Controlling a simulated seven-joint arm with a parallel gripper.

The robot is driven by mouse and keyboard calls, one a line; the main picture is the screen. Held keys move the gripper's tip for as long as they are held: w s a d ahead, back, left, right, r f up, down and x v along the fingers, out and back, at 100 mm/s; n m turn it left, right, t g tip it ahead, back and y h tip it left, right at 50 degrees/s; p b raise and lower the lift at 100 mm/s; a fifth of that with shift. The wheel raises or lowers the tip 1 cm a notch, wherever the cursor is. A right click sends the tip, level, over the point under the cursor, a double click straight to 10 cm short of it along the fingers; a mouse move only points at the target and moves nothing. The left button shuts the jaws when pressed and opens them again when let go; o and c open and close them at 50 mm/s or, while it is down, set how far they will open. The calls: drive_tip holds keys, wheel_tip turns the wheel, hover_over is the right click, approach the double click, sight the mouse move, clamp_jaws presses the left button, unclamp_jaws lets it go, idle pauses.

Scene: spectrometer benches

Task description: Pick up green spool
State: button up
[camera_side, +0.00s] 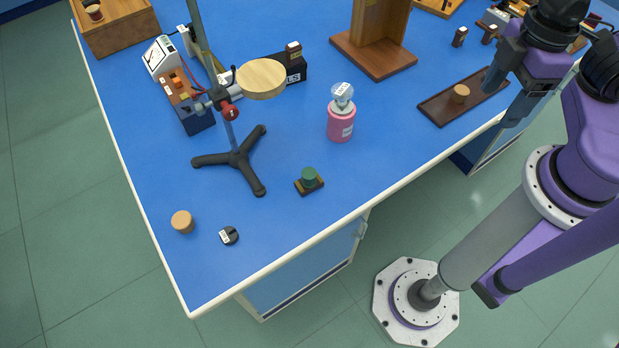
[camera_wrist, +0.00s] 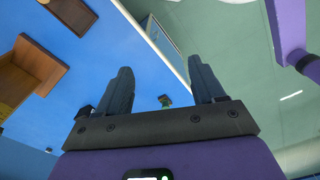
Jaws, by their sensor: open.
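The green spool (camera_side: 309,176) stands upright on a small wooden block (camera_side: 310,187) near the front edge of the blue bench in the side view. In the wrist view a small, partly hidden green thing (camera_wrist: 165,100) shows between the finger bases; it is too small to identify surely. My gripper (camera_side: 507,88) is at the upper right in the side view, well to the right of the spool, over the right end of the dark wooden tray. Its two fingers (camera_wrist: 161,66) are spread apart with nothing held between them.
A pink bottle (camera_side: 341,122) stands behind and right of the spool. A tripod stand (camera_side: 235,158) with a round wooden plate (camera_side: 261,78) is to its left. The dark tray (camera_side: 436,109) holds a cork-coloured disc (camera_side: 460,93). Bench around the spool is clear.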

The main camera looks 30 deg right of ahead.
drive_tip(key=f+m+g, duration=0.1)
drive_tip(key=m+t+y, duration=0.2)
drive_tip(key=m+y, duration=1.1)
drive_tip(key=m, duration=1.7)
approach(309, 178)
drive_tip(key=a+f, duration=0.1)
drive_tip(key=a, duration=0.1)
drive_tip(key=w+a+f, duration=0.1)
drive_tip(key=a+f, duration=0.1)
drive_tip(key=shift+w+f, duration=0.15)
drive_tip(key=shift+w, duration=0.05)
drive_tip(key=shift+f+x, duration=0.15)
drive_tip(key=shift+x, duration=1.2)
drive_tip(key=shift+f+x, duration=0.15)
drive_tip(key=shift+x, duration=1.2)
drive_tip(key=shift+d, duration=0.2)
